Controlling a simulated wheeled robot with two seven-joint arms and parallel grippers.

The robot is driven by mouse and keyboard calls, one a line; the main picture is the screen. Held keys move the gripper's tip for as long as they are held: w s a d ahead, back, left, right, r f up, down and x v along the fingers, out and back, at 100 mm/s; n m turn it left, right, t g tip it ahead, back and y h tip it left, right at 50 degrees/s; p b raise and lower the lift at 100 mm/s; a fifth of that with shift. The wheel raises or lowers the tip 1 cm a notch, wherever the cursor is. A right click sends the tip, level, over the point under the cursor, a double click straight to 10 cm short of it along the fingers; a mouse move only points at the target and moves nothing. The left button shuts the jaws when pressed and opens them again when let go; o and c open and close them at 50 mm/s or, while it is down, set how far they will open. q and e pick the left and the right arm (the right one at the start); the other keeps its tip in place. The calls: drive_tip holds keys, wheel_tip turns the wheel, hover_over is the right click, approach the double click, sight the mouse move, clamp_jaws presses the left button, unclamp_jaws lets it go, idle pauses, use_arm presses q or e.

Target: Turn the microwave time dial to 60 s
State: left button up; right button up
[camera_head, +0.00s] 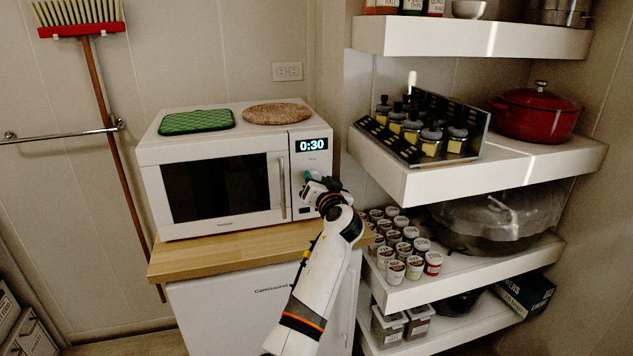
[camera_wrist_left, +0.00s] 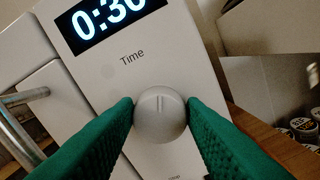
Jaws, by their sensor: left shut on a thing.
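The white microwave (camera_head: 218,222) stands on a wooden-topped cabinet, its door shut. Its display (camera_head: 312,145) reads 0:30; in the left wrist view the display (camera_wrist_left: 105,18) is partly cut off at the top. The round white time dial (camera_wrist_left: 160,114) sits under the word "Time", with a short double line near its top. My left gripper (camera_wrist_left: 161,113) has its green fingers on either side of the dial and is shut on it. In the head view the left gripper (camera_head: 308,178) hides the dial. My right gripper is not in view.
The door handle (camera_head: 282,187) stands out left of the control panel. A green mat (camera_head: 196,122) and a round brown mat (camera_head: 277,114) lie on the microwave. Shelves with jars (camera_head: 396,271), a bottle rack and a red pot (camera_head: 537,116) stand close on the right.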

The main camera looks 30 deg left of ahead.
use_arm(q)
drive_tip(key=shift+f+m+p, duration=0.15)
drive_tip(key=shift+m+p, duration=0.85)
drive_tip(key=shift+m, duration=2.2)
drive_tip(key=shift+w, duration=0.1)
drive_tip(key=o, duration=1)
drive_tip(key=shift+d, duration=0.1)
drive_tip(key=b+v, duration=0.2)
drive_tip(key=v, duration=1)
